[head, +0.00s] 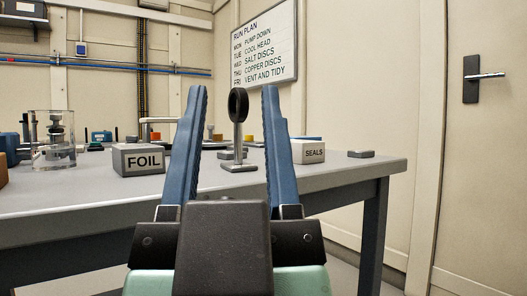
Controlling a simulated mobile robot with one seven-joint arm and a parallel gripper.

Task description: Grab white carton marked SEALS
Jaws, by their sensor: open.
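The white carton marked SEALS (314,154) sits on the table towards its right end, in the head view. Its label faces me, and its left part is hidden behind my gripper's right finger. My gripper (230,100) is open and empty, with its two blue fingers pointing up and forward in front of the table. The carton is just right of the right finger in the picture and appears farther away. I cannot tell how far apart they are.
A black ring on a post (238,130) shows between my fingers. A grey box marked FOIL (138,160) and a clear cylinder (53,140) stand left on the table (350,172). A small grey block (361,154) lies right of the carton. A door (490,150) is at right.

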